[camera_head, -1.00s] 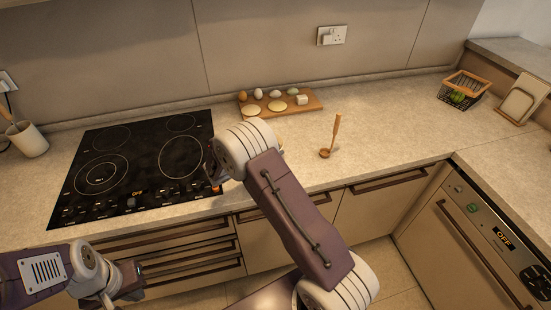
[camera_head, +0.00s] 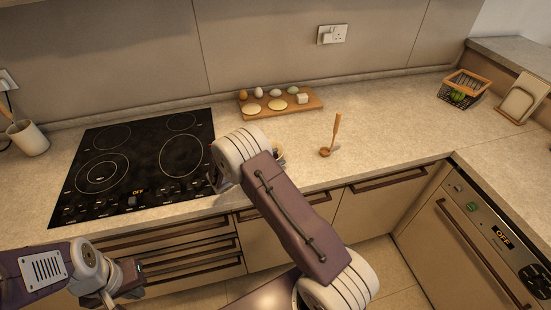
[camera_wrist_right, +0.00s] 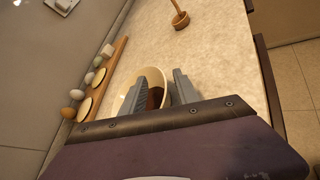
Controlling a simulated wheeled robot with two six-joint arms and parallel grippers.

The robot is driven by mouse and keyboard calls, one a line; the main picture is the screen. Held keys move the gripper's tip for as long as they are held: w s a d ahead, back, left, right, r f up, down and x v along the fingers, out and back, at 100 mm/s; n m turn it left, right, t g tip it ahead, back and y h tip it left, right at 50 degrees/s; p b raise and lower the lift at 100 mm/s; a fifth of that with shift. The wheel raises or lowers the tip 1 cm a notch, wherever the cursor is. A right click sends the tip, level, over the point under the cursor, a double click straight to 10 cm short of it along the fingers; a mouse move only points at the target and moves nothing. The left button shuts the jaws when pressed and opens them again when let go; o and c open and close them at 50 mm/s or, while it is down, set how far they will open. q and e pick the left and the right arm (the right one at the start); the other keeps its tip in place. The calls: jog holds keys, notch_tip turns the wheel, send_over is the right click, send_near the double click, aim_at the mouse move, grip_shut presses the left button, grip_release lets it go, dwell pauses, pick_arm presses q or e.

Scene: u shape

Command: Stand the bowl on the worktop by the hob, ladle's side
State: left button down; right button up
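The bowl (camera_wrist_right: 127,101), cream with a brown patch inside, appears to stand on the worktop (camera_wrist_right: 220,75) in the right wrist view. In the head view only a sliver of the bowl (camera_head: 279,154) shows beside my right wrist, right of the hob (camera_head: 135,165). My right gripper (camera_wrist_right: 167,82) has its fingers apart at the bowl's rim, one over the inside and one beyond the right wall. The ladle (camera_head: 334,136) stands upright to the right of the bowl; its base (camera_wrist_right: 181,20) shows too. My left gripper (camera_head: 138,276) hangs before the drawers; its fingers are unclear.
A wooden board (camera_head: 290,108) with eggs and other food lies behind the bowl by the wall. A wire basket (camera_head: 462,92) and a holder (camera_head: 522,98) stand at the far right. A utensil pot (camera_head: 28,139) stands left of the hob. The worktop right of the ladle is clear.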

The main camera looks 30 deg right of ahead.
jog(key=b+v, duration=0.1)
jog(key=v, duration=1.1)
jog(key=s+a+f+m+g+y, duration=0.1)
jog(key=s+a+m+y, duration=0.1)
jog(key=s+m+y, duration=0.4)
jog(key=s+a+f+m+g+y, duration=0.1)
jog(key=s+a+m+g+y, duration=0.1)
jog(key=s+m+y, duration=0.5)
jog(key=s+m, duration=0.3)
jog(key=s, duration=0.4)
jog(key=shift+f, duration=0.4)
jog(key=shift+s, duration=0.1)
